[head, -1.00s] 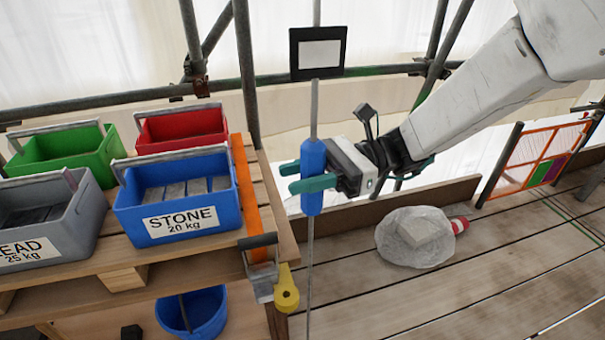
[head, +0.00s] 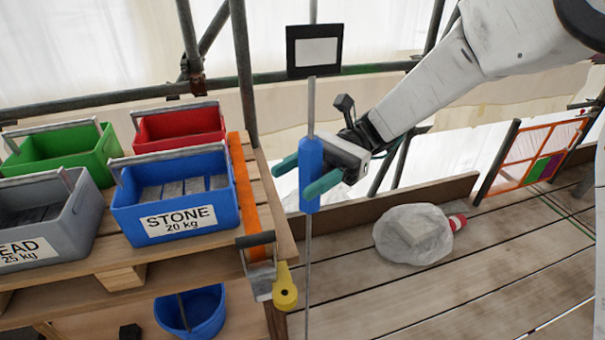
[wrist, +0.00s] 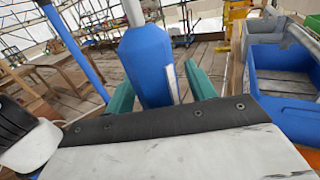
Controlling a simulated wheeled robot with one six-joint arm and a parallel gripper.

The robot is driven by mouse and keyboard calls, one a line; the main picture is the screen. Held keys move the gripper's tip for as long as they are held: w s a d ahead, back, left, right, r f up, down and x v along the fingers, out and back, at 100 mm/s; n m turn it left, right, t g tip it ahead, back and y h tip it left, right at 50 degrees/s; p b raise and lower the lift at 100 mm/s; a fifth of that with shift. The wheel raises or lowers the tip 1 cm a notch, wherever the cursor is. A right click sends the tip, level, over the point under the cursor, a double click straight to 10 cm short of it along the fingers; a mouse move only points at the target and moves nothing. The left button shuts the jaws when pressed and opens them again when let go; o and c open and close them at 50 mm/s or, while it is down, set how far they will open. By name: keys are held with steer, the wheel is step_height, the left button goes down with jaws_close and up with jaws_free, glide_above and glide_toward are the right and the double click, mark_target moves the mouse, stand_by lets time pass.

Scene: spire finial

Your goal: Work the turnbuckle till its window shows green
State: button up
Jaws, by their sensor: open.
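The turnbuckle is a blue sleeve (head: 311,172) on a thin upright grey rod, in front of the scaffold. A black-framed panel with a blank whitish face (head: 315,52) is on the rod above it. My gripper (head: 302,178) is open, with one teal finger on either side of the blue sleeve. In the wrist view the blue sleeve (wrist: 147,62) stands between the two teal fingers (wrist: 160,90), with some space seen beside it. A narrow pale strip shows on the sleeve's side there. I see no green on the sleeve in either view.
A pallet at left holds a blue STONE crate (head: 176,205), a grey crate (head: 40,225), a green crate (head: 62,155) and a red crate (head: 178,130). A ratchet strap (head: 262,262) hangs at the pallet's edge.

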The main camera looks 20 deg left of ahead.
steer(key=v, duration=0.7)
steer(key=shift+w+d, duration=0.2)
steer(key=shift+w, duration=0.15)
steer(key=s+d+n+t+h, duration=0.2)
steer(key=s+d+t, duration=0.3)
steer(key=d, duration=0.6)
steer(key=s+d+n+t+h, duration=0.2)
steer(key=s+d+t+h, duration=0.2)
steer(key=d, duration=0.7)
steer(key=s+d+n+t+h, duration=0.2)
steer(key=s+d+t+h, duration=0.1)
steer(key=s+d+t, duration=0.4)
steer(key=s+d, duration=0.2)
steer(key=d, duration=0.2)
steer(key=shift+s+d+r+t, duration=0.2)
steer(key=shift+s+r+t, duration=0.1)
steer(key=shift+t, duration=0.1)
